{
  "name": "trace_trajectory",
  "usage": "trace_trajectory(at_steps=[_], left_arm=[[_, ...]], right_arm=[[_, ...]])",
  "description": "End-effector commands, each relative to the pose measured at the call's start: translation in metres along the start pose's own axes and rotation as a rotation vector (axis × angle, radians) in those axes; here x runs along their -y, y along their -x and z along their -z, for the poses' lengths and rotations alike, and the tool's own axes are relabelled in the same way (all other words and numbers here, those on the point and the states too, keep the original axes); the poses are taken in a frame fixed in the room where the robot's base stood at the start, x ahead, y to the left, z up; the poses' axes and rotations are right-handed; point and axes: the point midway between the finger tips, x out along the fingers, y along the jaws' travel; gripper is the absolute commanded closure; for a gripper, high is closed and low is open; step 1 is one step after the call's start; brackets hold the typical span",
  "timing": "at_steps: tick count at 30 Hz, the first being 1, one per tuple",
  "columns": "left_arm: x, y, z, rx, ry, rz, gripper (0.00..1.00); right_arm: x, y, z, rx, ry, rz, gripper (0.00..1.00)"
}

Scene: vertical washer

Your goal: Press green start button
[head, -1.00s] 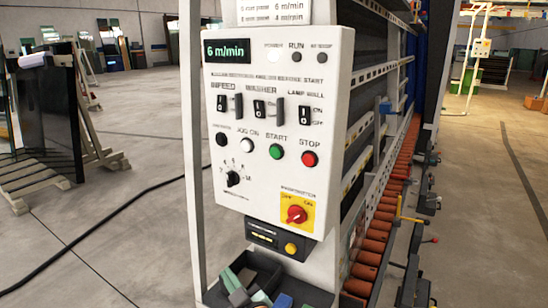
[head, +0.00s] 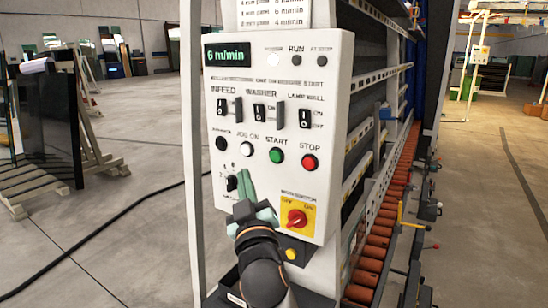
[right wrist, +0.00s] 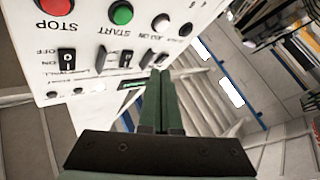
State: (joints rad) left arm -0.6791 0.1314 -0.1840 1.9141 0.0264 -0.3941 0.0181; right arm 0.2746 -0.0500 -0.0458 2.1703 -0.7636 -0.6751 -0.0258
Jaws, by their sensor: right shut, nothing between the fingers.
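The green start button (head: 276,155) is on the white control panel (head: 262,185), between the white JOG ON button (head: 247,149) and the red STOP button (head: 309,162). The green button also shows in the right wrist view (right wrist: 121,13), upside down at the top. My right gripper (head: 243,172) is shut and empty, its fingers pointing up in front of the panel, below and left of the green button. In the right wrist view its closed fingers (right wrist: 161,72) are to the right of and below the green button. I cannot tell the gap to the panel. My left gripper is not in view.
A red rotary switch (head: 297,218) on a yellow plate sits at the panel's lower right. A black knob (head: 231,183) is just left of my fingers. Orange rollers (head: 378,240) run along the right.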

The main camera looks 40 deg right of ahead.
Motion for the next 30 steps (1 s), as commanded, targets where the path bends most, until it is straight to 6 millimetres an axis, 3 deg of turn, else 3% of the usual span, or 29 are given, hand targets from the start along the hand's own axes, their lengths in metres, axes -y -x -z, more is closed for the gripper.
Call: trace_trajectory(at_steps=[18, 30], left_arm=[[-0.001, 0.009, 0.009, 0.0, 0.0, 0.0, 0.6], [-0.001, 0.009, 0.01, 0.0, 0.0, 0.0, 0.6]], right_arm=[[-0.039, -0.053, -0.038, 0.0, 0.005, -0.001, 1.0], [-0.044, -0.059, -0.043, 0.0, 0.003, -0.001, 1.0]])
